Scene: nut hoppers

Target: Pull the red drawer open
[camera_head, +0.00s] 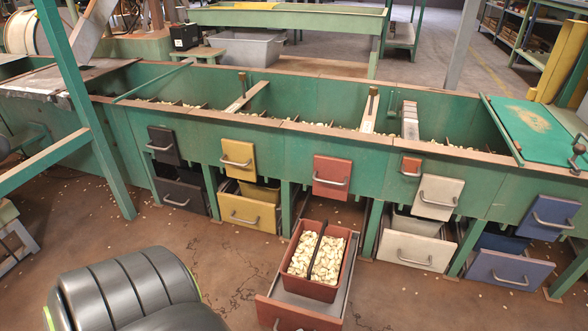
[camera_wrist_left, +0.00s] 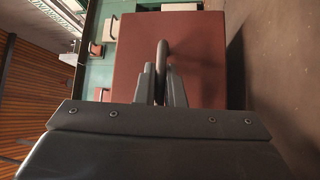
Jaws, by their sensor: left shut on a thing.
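The red drawer (camera_head: 299,315) stands out from under the green hopper bench at the bottom middle of the head view, with its inside showing. A red bin (camera_head: 331,290) full of pale nuts sits in it, with a dark bar handle across its top. In the left wrist view, the red drawer front (camera_wrist_left: 205,60) fills the middle. My left gripper (camera_wrist_left: 161,75) is shut on the drawer's grey handle (camera_wrist_left: 162,52), which stands upright between the fingers in that view. Neither gripper shows in the head view, and my right gripper is in neither view.
The green bench (camera_head: 265,150) runs across the head view. Below it are black, yellow (camera_head: 247,208), white (camera_head: 415,248) and blue (camera_head: 500,268) drawers. A smaller red flap (camera_head: 332,175) is above the red drawer. Brown floor with scattered nuts lies around the drawer.

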